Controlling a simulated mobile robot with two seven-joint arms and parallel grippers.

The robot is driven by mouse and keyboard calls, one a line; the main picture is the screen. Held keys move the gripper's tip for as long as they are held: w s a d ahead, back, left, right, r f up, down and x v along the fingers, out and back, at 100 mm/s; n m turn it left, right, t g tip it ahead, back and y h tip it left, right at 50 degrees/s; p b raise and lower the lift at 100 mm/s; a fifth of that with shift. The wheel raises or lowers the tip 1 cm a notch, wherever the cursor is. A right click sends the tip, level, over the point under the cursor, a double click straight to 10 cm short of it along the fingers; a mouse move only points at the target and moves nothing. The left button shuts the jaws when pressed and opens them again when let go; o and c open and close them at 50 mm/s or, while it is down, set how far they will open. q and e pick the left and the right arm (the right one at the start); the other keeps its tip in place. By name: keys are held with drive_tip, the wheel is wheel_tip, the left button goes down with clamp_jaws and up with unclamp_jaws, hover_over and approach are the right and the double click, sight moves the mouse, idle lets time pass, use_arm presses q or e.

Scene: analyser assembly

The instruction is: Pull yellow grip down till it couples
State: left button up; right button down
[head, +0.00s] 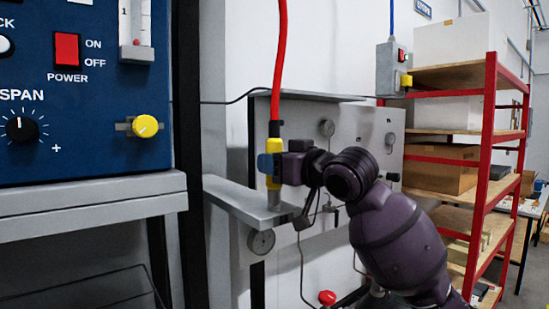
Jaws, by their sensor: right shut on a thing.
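The yellow grip (274,130) is a sleeve at the lower end of a red hose (280,60). It stands upright above a grey metal fitting (274,200) on a grey shelf (235,195). My right gripper (268,166) is shut around the grip from the right side, and its jaws hide part of the yellow sleeve. Whether the sleeve is coupled to the fitting cannot be told from here. My left gripper is not in view.
A blue control panel (60,120) with a yellow knob (145,126) fills the left. A round gauge (262,241) hangs under the shelf. A grey wall panel (350,130) stands behind my right arm. Red-framed shelving (488,150) with boxes is at right.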

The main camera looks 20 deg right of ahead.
drive_tip(key=shift+a+f, duration=0.1)
drive_tip(key=shift+f, duration=0.35)
drive_tip(key=c, duration=1)
unclamp_jaws()
drive_tip(key=shift+o, duration=1.3)
drive_tip(key=shift+r, duration=0.1)
drive_tip(key=shift+r, duration=0.1)
drive_tip(key=v, duration=1.1)
drive_tip(key=shift+b, duration=0.45)
drive_tip(key=shift+w, duration=0.1)
